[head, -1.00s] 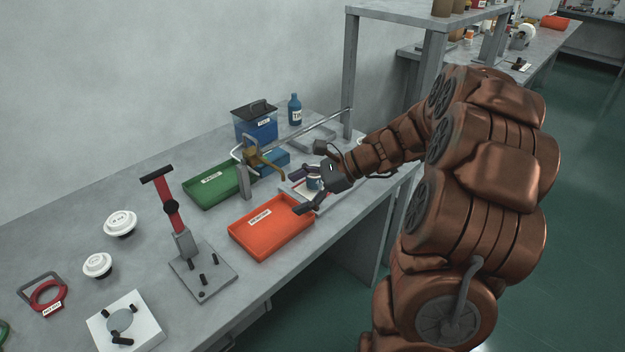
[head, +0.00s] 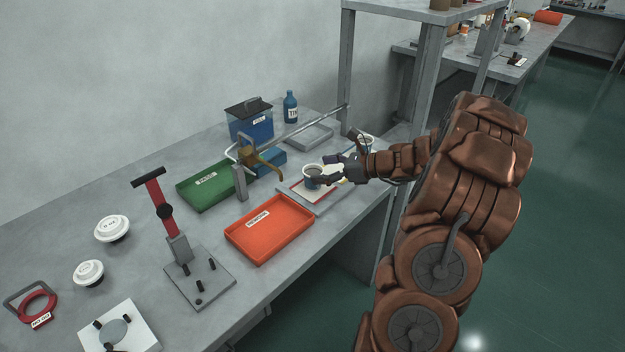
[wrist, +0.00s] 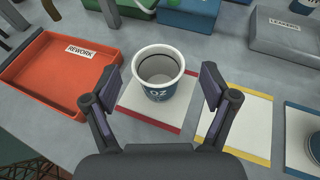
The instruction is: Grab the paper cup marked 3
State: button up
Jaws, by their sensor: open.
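A white and dark-blue paper cup (wrist: 160,93) stands upright on a white mat with red edges (wrist: 130,100). Its visible print reads "OZ"; I cannot make out a 3. The cup also shows in the head view (head: 312,179), left of my gripper (head: 330,169). In the wrist view my gripper (wrist: 161,86) is open, with one finger on each side of the cup. Contact with the cup cannot be told. A second cup (wrist: 315,149) is cut off at the right edge, on a mat with blue edges (wrist: 293,152).
An orange tray labelled REWORK (wrist: 62,68) lies left of the cup. A bare mat with yellow edges (wrist: 238,130) lies to its right. A brass-coloured spout (head: 262,164), a green tray (head: 214,186) and a grey tray (head: 310,137) stand nearby.

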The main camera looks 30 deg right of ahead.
aim_at(305, 170)
jog(key=shift+x, duration=1.55)
jog(key=shift+a, duration=0.1)
jog(key=shift+r, duration=0.1)
jog(key=c, duration=0.9)
jog(key=shift+r, duration=0.1)
